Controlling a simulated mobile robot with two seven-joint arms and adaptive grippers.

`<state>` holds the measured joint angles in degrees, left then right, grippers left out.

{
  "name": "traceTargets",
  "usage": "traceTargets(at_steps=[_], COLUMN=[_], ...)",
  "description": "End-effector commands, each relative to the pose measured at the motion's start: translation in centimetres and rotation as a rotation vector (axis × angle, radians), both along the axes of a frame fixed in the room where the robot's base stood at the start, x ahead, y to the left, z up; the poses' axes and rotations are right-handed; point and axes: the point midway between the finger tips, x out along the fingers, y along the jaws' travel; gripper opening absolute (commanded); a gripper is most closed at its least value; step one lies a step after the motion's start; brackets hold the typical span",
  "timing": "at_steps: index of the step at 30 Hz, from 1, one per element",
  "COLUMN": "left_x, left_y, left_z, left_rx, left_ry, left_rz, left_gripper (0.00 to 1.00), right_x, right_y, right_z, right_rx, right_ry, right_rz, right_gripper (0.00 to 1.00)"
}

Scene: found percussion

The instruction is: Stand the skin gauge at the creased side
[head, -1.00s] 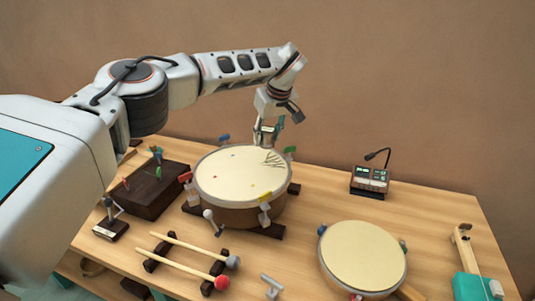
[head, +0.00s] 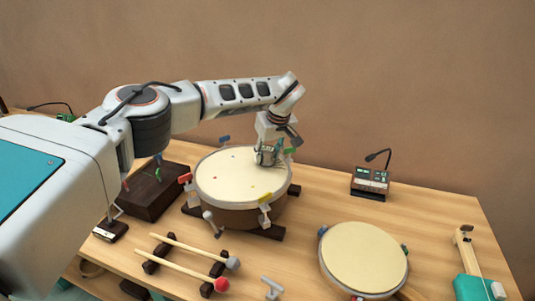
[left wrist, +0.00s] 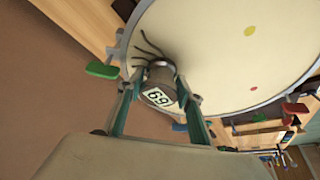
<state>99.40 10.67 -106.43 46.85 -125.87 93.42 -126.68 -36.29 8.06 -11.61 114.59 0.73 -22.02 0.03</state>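The skin gauge (left wrist: 160,88) is a small grey-brown cylinder whose pale face shows the number 69. It sits between the two fingers of my left gripper (left wrist: 160,80), which press against its sides. In the head view my left gripper (head: 267,155) hangs low over the far right part of the large drum's cream skin (head: 228,178). Dark crease lines (left wrist: 146,44) show on the skin right beside the gauge in the left wrist view; in the head view the gripper hides them. I cannot tell whether the gauge touches the skin. My right gripper is out of view.
Coloured tuning clamps ring the drum; a green one (left wrist: 103,70) is near the gripper. Two mallets (head: 190,262) lie on a rack in front. A dark block (head: 155,195) stands left, a small device (head: 370,180) right, and a second drum (head: 363,258) front right.

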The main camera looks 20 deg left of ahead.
Motion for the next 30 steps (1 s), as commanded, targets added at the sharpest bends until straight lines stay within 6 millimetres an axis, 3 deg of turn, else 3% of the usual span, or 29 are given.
traceTargets(at_steps=[2, 14, 30], left_x=[0.0, 0.0, -2.7], left_y=[0.0, 0.0, -2.5], left_z=[0.0, 0.4, 9.4], left_rx=[0.0, 0.0, 0.001], left_ry=[0.0, 0.0, -0.002], left_rz=[0.0, 0.001, 0.0], left_gripper=[0.52, 0.52, 0.52], right_x=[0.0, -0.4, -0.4], right_y=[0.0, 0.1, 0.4], right_z=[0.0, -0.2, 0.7], right_rx=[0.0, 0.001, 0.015], right_ry=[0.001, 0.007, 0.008], right_rz=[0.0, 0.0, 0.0], right_gripper=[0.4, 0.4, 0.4])
